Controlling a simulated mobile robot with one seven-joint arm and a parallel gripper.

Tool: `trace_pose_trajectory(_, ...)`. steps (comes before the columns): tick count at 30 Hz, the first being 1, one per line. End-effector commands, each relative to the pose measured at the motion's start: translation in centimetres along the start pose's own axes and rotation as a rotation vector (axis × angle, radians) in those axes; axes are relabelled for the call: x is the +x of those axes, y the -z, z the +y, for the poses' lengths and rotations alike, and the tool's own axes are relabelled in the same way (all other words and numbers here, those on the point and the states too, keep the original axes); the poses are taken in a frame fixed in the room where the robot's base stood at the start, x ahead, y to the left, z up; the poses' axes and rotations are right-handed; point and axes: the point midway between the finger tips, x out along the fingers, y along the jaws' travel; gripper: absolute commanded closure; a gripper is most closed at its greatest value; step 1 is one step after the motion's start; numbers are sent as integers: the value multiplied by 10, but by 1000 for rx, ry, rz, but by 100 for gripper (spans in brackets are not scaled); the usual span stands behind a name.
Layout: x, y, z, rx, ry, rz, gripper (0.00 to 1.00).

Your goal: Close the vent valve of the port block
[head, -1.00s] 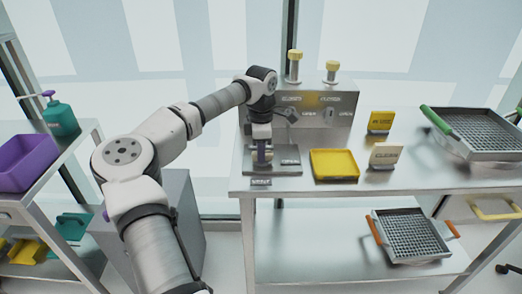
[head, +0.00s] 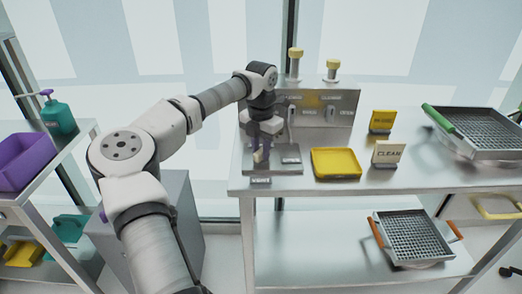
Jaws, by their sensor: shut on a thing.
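The port block (head: 290,153) is a low grey metal block at the left front of the metal table, with a small label on its front edge. My gripper (head: 261,158) points straight down over its left part. The gripper's dark fingers are shut on a small pale upright part, which I take to be the vent valve handle (head: 258,155). The fingers hide most of this handle, so its exact angle cannot be told.
Behind stands a grey box (head: 340,100) with levers and two yellow-capped posts. To the right are a yellow tray (head: 335,163), a yellow sign (head: 382,121), a CLEAN sign (head: 388,153) and a mesh basket (head: 480,133). The table's front edge is close to the block.

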Motion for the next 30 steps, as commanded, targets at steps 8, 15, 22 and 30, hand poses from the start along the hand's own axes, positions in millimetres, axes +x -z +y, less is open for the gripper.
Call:
trace_pose_trajectory(8, 0, 0, 0, -262, -2, 1, 100)
trace_pose_trajectory(15, 0, 0, 1, -458, -2, 0, 100)
trace_pose_trajectory(22, 0, 0, 0, -590, -1, 0, 100)
trace_pose_trajectory(30, 0, 0, 0, -666, -1, 0, 100)
